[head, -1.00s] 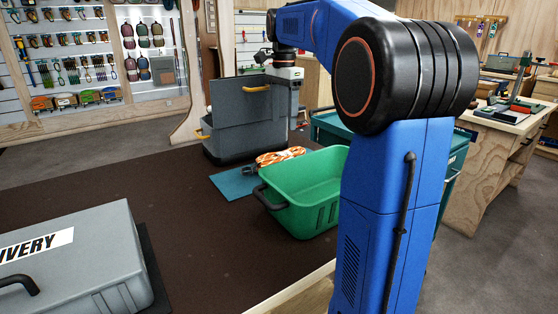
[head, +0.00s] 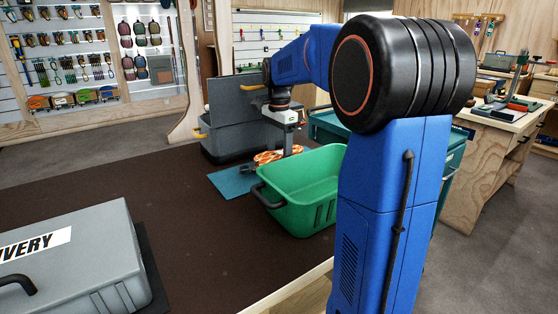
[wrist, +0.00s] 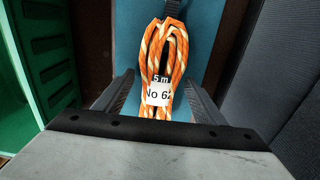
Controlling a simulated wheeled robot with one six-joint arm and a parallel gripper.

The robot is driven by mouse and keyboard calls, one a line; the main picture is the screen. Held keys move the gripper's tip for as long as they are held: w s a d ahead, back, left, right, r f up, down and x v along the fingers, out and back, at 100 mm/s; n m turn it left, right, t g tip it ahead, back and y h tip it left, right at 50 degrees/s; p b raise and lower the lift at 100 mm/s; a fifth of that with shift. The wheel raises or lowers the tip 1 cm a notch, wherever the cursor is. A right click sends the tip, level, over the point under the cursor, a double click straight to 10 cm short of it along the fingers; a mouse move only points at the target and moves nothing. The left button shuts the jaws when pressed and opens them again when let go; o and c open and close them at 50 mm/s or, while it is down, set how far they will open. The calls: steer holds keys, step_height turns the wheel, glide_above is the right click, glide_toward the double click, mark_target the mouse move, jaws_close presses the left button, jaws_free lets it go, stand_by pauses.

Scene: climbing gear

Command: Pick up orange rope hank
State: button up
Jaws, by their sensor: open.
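The orange rope hank (head: 268,157) lies on a blue mat (head: 232,181) on the dark table, behind the green crate. In the wrist view the orange and white rope hank (wrist: 164,55) fills the middle, with a white label reading "5 m" and "No 6" plus a partly hidden character. My gripper (head: 287,150) is above the hank in the head view. In the wrist view my gripper (wrist: 160,98) is open, with one finger on each side of the hank's lower part. The hank's near end is hidden behind the gripper body.
A green crate (head: 300,218) stands just in front of the hank; its wall (wrist: 35,65) shows at left in the wrist view. An open grey toolbox (head: 228,148) stands behind. A grey case marked "IVERY" (head: 90,235) is at front left. The middle of the table is clear.

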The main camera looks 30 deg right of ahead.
steer(key=shift+f, duration=0.7)
steer(key=shift+c, duration=0.3)
steer(key=c, duration=1.3)
steer(key=shift+r, duration=0.1)
